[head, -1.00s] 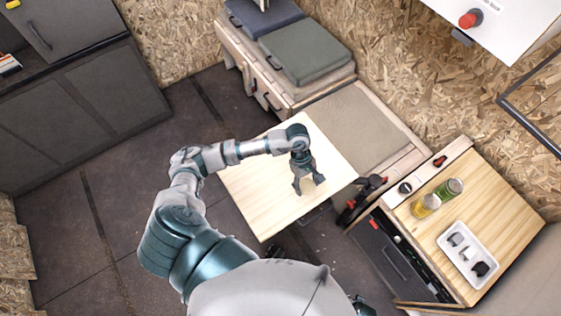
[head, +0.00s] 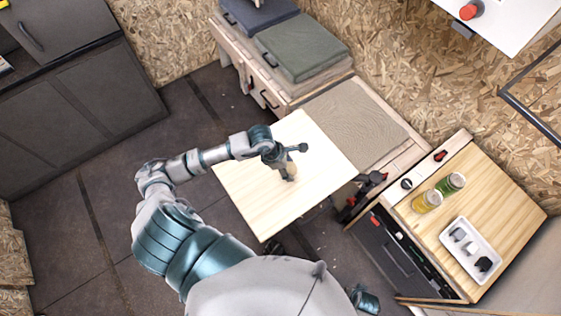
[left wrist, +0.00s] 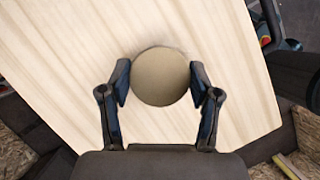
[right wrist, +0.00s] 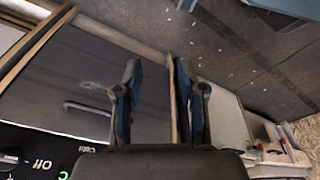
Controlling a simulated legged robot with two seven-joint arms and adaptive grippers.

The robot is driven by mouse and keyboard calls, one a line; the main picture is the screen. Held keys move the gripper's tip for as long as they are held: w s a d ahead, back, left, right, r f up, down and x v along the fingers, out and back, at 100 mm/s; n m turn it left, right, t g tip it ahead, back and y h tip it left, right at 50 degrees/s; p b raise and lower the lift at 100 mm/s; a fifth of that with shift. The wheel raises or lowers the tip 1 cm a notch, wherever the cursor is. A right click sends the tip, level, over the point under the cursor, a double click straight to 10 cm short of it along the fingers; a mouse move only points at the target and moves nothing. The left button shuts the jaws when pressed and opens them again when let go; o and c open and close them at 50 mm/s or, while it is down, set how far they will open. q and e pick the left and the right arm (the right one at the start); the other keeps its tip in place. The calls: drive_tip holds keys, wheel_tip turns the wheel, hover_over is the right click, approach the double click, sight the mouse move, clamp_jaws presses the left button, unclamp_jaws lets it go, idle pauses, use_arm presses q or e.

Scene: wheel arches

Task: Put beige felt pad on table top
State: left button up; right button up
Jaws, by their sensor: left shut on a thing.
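The beige felt pad (left wrist: 162,77) is a round disc between the fingertips of my left gripper (left wrist: 160,82) in the left wrist view. My left gripper (head: 295,164) is shut on the pad, with the fingers at its left and right edges. In the head view the pad is small and partly hidden by the fingers. The gripper is over the pale wooden table top (head: 255,200); I cannot tell whether the pad touches the wood. My right gripper (right wrist: 162,95) is open and empty in the right wrist view, by a dark panel with a handle.
A wooden counter (head: 500,205) at the right holds a white tray (head: 487,243) with small pieces, a yellow jar (head: 427,202) and a green jar (head: 451,184). A bench with a grey-green cushion (head: 300,46) stands behind. A black-and-red clamp (head: 362,190) is at the table top's right corner. Most of the table top is bare.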

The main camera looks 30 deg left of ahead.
use_arm(q)
drive_tip(key=shift+w+a+f, duration=0.1)
drive_tip(key=shift+w+a, duration=0.35)
drive_tip(key=shift+a, duration=0.2)
drive_tip(key=shift+w+a, duration=0.4)
drive_tip(key=shift+a, duration=0.2)
drive_tip(key=shift+w, duration=0.25)
drive_tip(key=shift+d+f, duration=0.1)
drive_tip(key=shift+f, duration=0.25)
drive_tip(key=f, duration=0.1)
drive_tip(key=a+f, duration=0.1)
drive_tip(key=f, duration=0.1)
drive_tip(key=shift+a, duration=0.15)
drive_tip(key=o, duration=0.9)
drive_tip(key=shift+a, duration=0.1)
drive_tip(key=shift+d+r, duration=0.15)
drive_tip(key=shift+d, duration=0.3)
drive_tip(key=shift+r, duration=0.15)
drive_tip(key=v, duration=1.1)
drive_tip(key=shift+r+p, duration=0.3)
drive_tip(key=shift+r, duration=0.05)
use_arm(e)
drive_tip(key=shift+s+d+f, duration=0.25)
drive_tip(key=shift+d+f, duration=0.4)
drive_tip(key=shift+f, duration=0.3)
